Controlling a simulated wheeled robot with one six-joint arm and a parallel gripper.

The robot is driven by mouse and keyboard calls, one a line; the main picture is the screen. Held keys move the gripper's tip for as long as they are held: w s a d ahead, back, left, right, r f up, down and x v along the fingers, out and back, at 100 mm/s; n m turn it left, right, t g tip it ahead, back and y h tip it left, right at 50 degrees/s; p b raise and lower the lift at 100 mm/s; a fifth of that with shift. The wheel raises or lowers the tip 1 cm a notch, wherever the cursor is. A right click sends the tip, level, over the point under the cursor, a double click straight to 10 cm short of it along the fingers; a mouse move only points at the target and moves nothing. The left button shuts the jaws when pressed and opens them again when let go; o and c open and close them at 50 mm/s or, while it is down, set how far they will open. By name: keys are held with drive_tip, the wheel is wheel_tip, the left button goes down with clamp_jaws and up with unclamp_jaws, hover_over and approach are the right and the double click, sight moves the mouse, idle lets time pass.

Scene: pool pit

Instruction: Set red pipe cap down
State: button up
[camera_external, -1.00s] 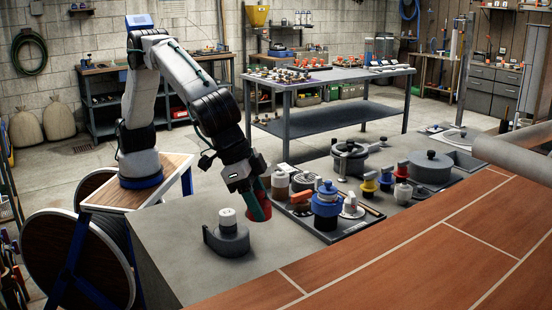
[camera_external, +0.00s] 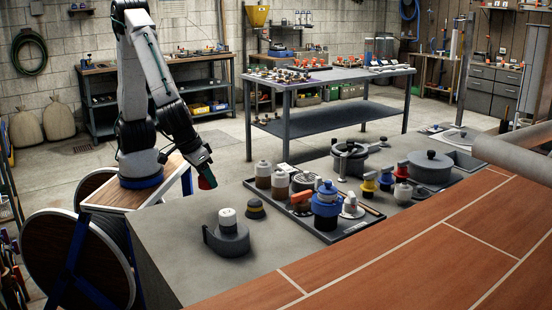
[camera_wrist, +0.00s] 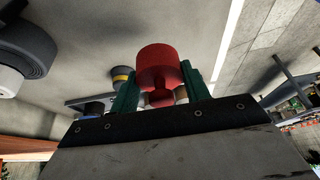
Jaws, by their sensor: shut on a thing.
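The red pipe cap (camera_external: 207,182) is held at the end of my gripper (camera_external: 203,172), near the counter's back-left edge. In the wrist view the cap (camera_wrist: 158,62) sits between the two green fingers of my gripper (camera_wrist: 160,88), which are shut on it. I cannot tell the cap's exact height or whether it is over the counter (camera_external: 185,250) or just past its edge. No contact with the counter shows.
A dark cap with a yellow band (camera_external: 256,208) stands on the counter, beside a round grey fixture (camera_external: 228,240) with a white top. A dark tray (camera_external: 335,238) of several fittings lies to the right. Counter left of the fixture is bare.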

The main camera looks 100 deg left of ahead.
sight(214, 209)
wheel_tip(214, 209, down, 8)
drive_tip(key=shift+r, duration=0.25)
drive_tip(key=shift+f, duration=0.15)
drive_tip(key=o, duration=1)
